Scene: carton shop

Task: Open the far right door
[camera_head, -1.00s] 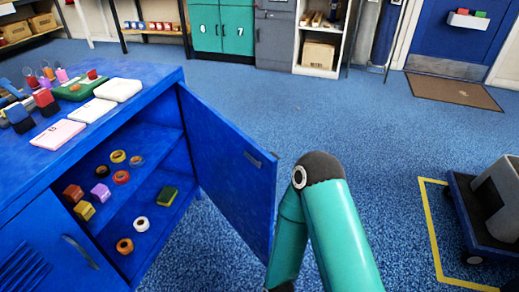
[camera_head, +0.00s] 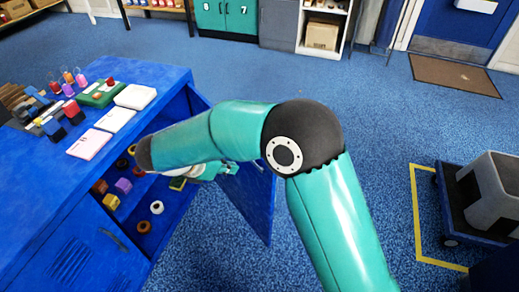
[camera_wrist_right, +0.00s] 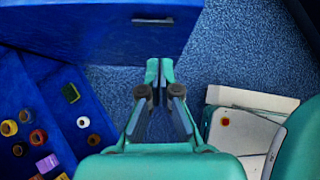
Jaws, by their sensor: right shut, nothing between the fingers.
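The far right door (camera_head: 252,200) of the blue cabinet (camera_head: 55,215) stands swung out wide from the cabinet's right end. My right arm crosses in front of its upper part. In the right wrist view the door (camera_wrist_right: 90,22) fills the top, with its slim handle (camera_wrist_right: 152,20) showing. My right gripper (camera_wrist_right: 160,66) is shut and empty, its tips just below the door's edge in that picture. In the head view the gripper (camera_head: 229,168) is partly hidden by my arm, in front of the door. I cannot tell whether it touches the door. My left gripper is not in view.
The open compartment holds several rolls (camera_head: 157,207) and small blocks (camera_head: 123,186). Pads, a green tray (camera_head: 100,95) and small items lie on the cabinet top. A dark cart (camera_head: 450,205) with a grey bin stands right. The blue floor between is clear.

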